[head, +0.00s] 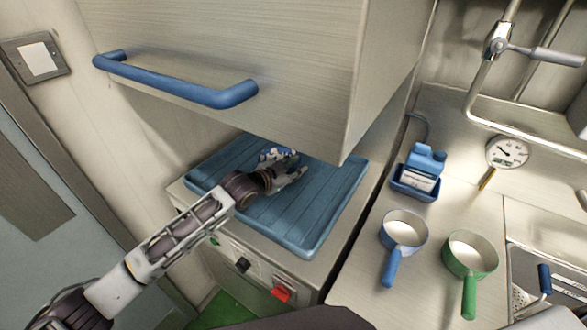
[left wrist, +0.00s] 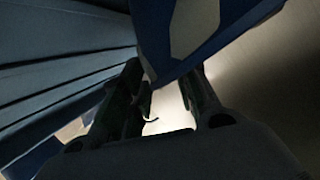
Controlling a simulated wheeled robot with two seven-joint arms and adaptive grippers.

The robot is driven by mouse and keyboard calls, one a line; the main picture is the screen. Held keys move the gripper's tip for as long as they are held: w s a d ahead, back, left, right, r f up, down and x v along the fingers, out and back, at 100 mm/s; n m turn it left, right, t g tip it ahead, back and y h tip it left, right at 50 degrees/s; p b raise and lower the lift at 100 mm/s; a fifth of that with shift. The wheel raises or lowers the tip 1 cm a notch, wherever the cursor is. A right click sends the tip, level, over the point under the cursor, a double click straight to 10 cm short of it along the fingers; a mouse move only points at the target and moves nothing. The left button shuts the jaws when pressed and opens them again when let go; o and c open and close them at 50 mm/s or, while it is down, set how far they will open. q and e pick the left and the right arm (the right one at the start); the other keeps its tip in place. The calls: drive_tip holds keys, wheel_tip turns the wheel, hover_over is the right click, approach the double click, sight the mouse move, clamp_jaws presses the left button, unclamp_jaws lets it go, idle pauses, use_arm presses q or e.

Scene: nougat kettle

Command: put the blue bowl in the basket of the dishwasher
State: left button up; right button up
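The dishwasher's blue ribbed basket (head: 225,200) lies flat under the raised hood; part of it also shows in the left wrist view (left wrist: 60,60). The blue bowl, with pale patches (head: 274,153), is over the far part of the basket, mostly behind my left gripper. I cannot tell whether it touches the basket. My left gripper (head: 292,172) is right at the bowl, above the basket. In the left wrist view the bowl (left wrist: 227,18) is close by the fingertips, and the two fingers stand apart with a lit gap between them. My right gripper is not in view.
The steel hood (head: 290,70) with its blue handle (head: 175,82) hangs close above the left gripper. On the counter at right are a blue pan (head: 403,235), a green pan (head: 470,258) and a blue caddy (head: 416,178). A gauge (head: 507,152) stands behind them.

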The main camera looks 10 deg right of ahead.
use_arm(q)
drive_tip(key=shift+r, duration=0.1)
drive_tip(key=v, duration=1.2)
idle(0.4)
idle(1.6)
